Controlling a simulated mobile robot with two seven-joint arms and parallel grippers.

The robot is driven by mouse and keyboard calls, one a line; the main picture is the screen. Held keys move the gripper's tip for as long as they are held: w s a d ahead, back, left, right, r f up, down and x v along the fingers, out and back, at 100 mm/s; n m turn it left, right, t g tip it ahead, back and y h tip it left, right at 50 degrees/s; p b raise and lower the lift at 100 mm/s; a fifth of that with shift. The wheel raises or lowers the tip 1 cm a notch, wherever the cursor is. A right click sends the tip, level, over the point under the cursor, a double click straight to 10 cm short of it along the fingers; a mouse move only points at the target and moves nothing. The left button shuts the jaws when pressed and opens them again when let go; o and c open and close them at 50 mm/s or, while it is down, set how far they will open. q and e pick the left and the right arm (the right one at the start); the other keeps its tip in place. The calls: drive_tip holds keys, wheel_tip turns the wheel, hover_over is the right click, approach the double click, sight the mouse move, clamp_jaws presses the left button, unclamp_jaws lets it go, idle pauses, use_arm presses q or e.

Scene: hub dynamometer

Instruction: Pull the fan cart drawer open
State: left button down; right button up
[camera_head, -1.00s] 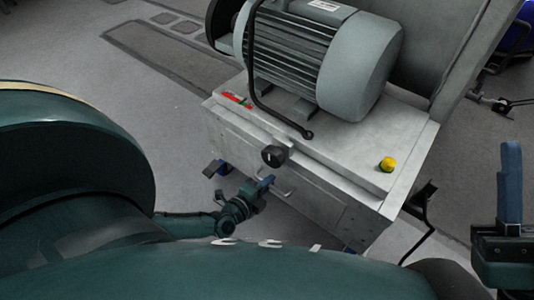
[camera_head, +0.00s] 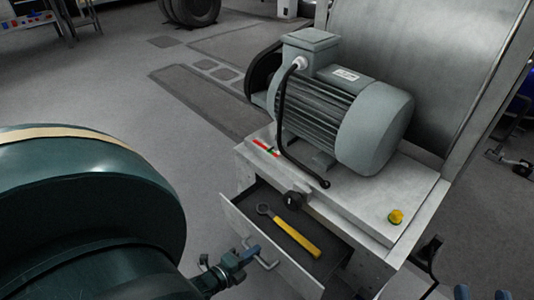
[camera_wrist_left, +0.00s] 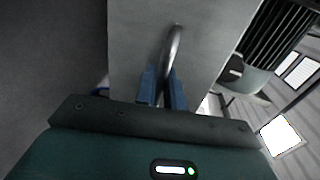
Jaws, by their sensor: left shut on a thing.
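The fan cart (camera_head: 375,215) is a light grey metal cabinet with an electric motor on top. Its drawer (camera_head: 238,222) stands pulled out toward me, and a yellow-handled wrench (camera_head: 290,233) lies inside it. My left gripper (camera_head: 252,252) is shut on the drawer's curved metal handle. In the left wrist view, the blue fingers (camera_wrist_left: 161,90) close around the handle (camera_wrist_left: 173,50) in front of the drawer's grey front. My right gripper (camera_head: 480,293) shows only as blue fingertips at the bottom right edge; whether it holds anything cannot be seen.
The grey motor (camera_head: 345,105) has a black cable looping down to the cart top. Floor left of the cart is clear.

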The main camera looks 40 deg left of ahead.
use_arm(q)
drive_tip(key=v, duration=0.2)
drive_tip(key=f+p+v, duration=0.1)
drive_tip(key=v, duration=0.2)
drive_tip(key=shift+a, duration=0.15)
use_arm(e)
drive_tip(key=shift+w+d+r, duration=0.1)
drive_tip(key=shift+w+r, duration=0.05)
use_arm(q)
drive_tip(key=c, duration=1.7)
unclamp_jaws()
drive_tip(key=shift+o, duration=0.3)
drive_tip(key=p+v, duration=0.3)
drive_tip(key=v, duration=1)
use_arm(e)
drive_tip(key=shift+d+n+h, duration=0.35)
drive_tip(key=shift+n+h, duration=0.05)
drive_tip(key=shift+n, duration=0.1)
